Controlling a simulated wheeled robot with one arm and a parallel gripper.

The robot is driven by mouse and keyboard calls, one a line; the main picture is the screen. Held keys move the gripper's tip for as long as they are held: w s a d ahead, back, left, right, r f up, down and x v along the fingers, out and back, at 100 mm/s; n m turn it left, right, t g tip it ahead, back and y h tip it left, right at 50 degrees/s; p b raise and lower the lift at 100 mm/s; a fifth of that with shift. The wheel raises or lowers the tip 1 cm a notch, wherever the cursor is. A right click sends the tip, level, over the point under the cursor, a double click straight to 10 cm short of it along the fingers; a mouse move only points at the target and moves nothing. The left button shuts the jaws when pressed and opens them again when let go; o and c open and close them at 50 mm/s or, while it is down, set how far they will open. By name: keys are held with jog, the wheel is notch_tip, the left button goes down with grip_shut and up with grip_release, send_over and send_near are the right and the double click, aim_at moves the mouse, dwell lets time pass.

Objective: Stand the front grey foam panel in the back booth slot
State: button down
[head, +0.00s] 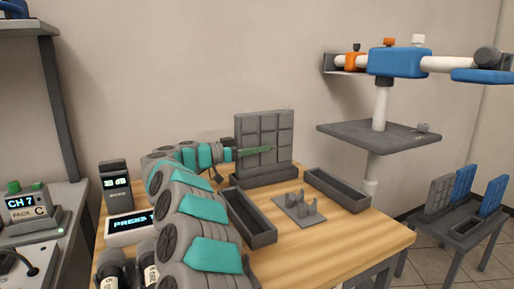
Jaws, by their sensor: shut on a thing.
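A grey foam panel (279,133) with a grid of raised squares stands upright on the table. Its lower edge meets a dark grey slotted base, the booth (268,178). I cannot tell which slot the panel is in, or whether it is fully seated. My gripper (256,151), with green fingers, reaches in from the left and is shut on the panel. The fingers overlap the panel's face, so their exact grip is hard to see.
Dark trays (338,189) flank a grey cradle (299,208) on the wooden table. A low rack (461,231) at right holds a smaller-looking grey panel (438,195) and blue panels (463,183). A grey shelf (378,134) on a white post stands behind. A display box (131,226) is at left.

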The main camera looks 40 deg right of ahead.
jog(key=shift+f, duration=0.6)
dwell(0.4)
jog(key=c, duration=0.6)
grip_release()
jog(key=v, duration=1.1)
dwell(0.5)
